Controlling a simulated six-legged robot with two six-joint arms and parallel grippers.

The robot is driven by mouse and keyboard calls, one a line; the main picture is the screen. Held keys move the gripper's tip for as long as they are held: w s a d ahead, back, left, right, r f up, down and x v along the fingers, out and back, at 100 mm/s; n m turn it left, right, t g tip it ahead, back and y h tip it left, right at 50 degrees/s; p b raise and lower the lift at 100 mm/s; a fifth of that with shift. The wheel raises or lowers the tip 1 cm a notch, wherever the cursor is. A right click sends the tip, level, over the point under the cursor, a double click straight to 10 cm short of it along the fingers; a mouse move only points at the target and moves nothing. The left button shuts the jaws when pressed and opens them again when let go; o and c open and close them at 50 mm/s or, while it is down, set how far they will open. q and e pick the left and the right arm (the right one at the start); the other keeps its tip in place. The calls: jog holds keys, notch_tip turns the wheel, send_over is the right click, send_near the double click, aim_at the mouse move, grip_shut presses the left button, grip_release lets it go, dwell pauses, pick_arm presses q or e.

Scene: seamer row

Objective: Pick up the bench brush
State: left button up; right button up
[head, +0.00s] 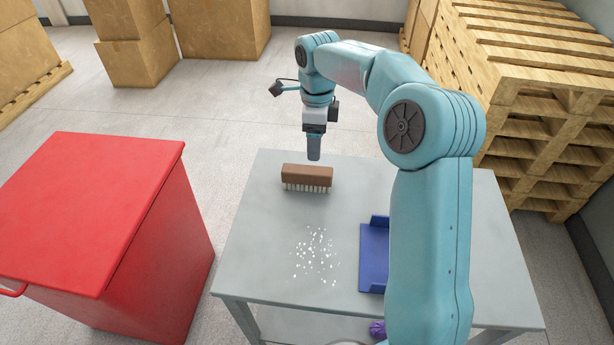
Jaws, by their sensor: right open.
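The bench brush (307,174) has a brown wooden block and pale bristles. It lies bristles down near the back edge of the grey table (257,235). My right gripper (314,158) points down just above and behind the brush block. It is open with nothing in it; its fingers overlap from this angle, and I cannot tell whether they touch the brush. My left gripper is not in view.
White crumbs (315,256) lie on the table in front of the brush. A blue dustpan (374,256) is partly hidden behind my right arm. A red cabinet (90,205) stands left of the table. Stacked pallets (530,90) stand at right, cardboard boxes (135,45) behind.

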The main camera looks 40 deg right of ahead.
aim_at(314, 170)
notch_tip(314, 170, down, 8)
jog(key=shift+s+a+f+b, duration=0.1)
jog(key=shift+a+b, duration=0.05)
jog(key=shift+b, duration=0.25)
notch_tip(314, 170, down, 5)
jog(key=shift+r, duration=0.25)
jog(key=shift+c, duration=0.3)
jog(key=c, duration=1)
